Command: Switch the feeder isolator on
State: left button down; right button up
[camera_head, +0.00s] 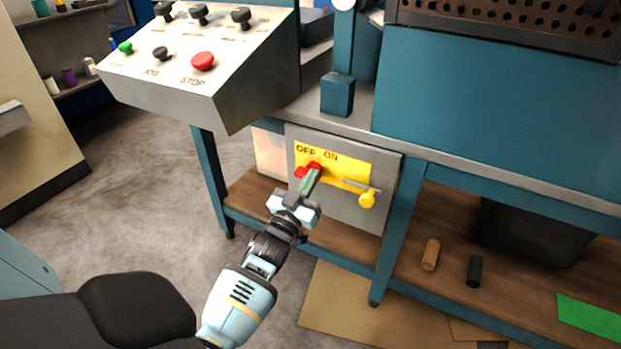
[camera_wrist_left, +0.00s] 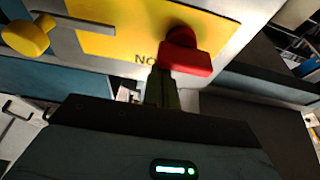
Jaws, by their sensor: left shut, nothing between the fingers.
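The feeder isolator is a grey box (camera_head: 350,205) with a yellow plate marked OFF and ON, under the bench top in the head view. Its red handle (camera_head: 304,170) sits on the plate below the lettering and also shows in the left wrist view (camera_wrist_left: 186,56). My left gripper (camera_head: 313,178) is shut and empty, its fingertips at the handle and hiding part of it. I cannot tell whether they touch. In the left wrist view the fingers (camera_wrist_left: 161,88) are just beside the handle's end. My right gripper is not in view.
A yellow knob (camera_head: 367,200) sticks out at the box's right side. A sloped control panel (camera_head: 165,85) with several buttons overhangs at the upper left. A blue bench leg (camera_head: 398,220) stands right of the box.

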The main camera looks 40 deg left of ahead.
pick_arm(q)
jog(key=shift+m, duration=0.3)
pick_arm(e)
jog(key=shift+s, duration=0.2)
pick_arm(q)
jog(key=shift+m+h, duration=0.3)
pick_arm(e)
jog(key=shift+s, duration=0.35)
pick_arm(q)
jog(key=shift+f, duration=0.1)
